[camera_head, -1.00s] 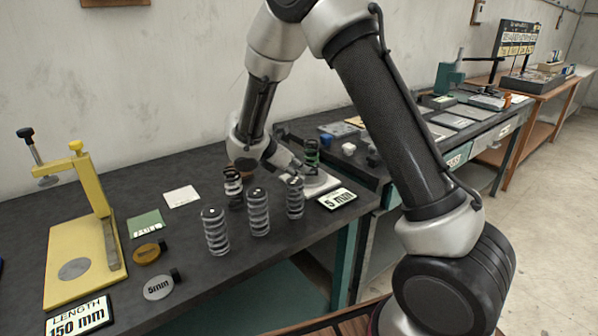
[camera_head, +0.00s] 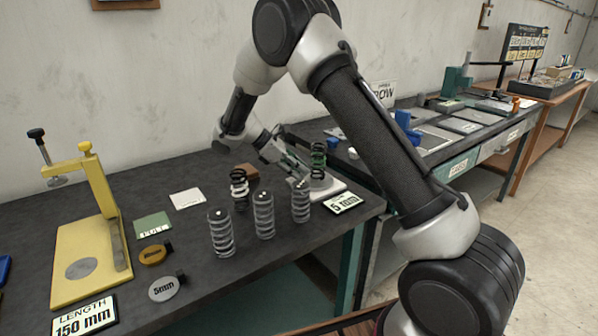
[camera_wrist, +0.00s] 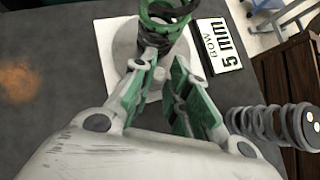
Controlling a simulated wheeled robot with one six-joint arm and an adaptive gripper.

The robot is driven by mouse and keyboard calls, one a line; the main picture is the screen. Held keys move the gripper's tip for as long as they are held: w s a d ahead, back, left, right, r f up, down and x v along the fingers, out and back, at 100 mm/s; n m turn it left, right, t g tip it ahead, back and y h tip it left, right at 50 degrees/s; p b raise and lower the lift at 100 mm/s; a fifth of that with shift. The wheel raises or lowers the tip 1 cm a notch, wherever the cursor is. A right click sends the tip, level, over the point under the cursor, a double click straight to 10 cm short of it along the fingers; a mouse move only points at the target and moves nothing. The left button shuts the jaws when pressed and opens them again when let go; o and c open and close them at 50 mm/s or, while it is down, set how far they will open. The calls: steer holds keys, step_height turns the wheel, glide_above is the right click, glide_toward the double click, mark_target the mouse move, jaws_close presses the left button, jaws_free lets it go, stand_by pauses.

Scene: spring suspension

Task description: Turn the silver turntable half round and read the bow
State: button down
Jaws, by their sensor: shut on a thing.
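The silver turntable (camera_head: 330,188) is a pale disc near the right end of the dark bench. A green spring (camera_head: 318,160) stands upright on it. It also shows in the wrist view (camera_wrist: 165,32), just beyond my fingertips. My gripper (camera_head: 300,177) reaches low from the left, beside the spring's foot. The card reading BOW 5 mm (camera_head: 345,203) lies in front of the turntable.
Several springs, one of them grey (camera_head: 264,215), stand close in front and left of my gripper. A yellow fixture (camera_head: 62,292), two round gauges and the LENGTH 150 mm card (camera_head: 84,317) are at the left.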

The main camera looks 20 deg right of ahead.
steer(key=shift+w+d+m+g+y, duration=0.1)
steer(key=shift+w+m+g+y, duration=0.05)
steer(key=shift+w+m+g, duration=0.45)
steer(key=shift+w+m+g+y, duration=0.15)
steer(key=shift+w+m+g, duration=0.1)
steer(key=shift+m+g, duration=0.4)
steer(key=shift+w+d+m+g+y, duration=0.2)
steer(key=shift+w+m+g+y, duration=0.3)
steer(key=shift+m, duration=0.45)
steer(key=shift+w+d+m+g+y, duration=0.25)
steer(key=shift+m+g, duration=0.3)
steer(key=shift+m, duration=0.35)
steer(key=shift+w+d+m+g+y, duration=0.35)
steer(key=shift+w+m+g+y, duration=0.25)
steer(key=shift+m, duration=0.45)
steer(key=shift+w+d+m+g+y, duration=0.35)
steer(key=shift+m+y, duration=0.3)
steer(key=shift+m, duration=0.4)
steer(key=shift+d+m+y, duration=0.1)
steer(key=shift+m+y, duration=0.2)
steer(key=shift+m, duration=0.2)
steer(key=c, duration=1.4)
jaws_free()
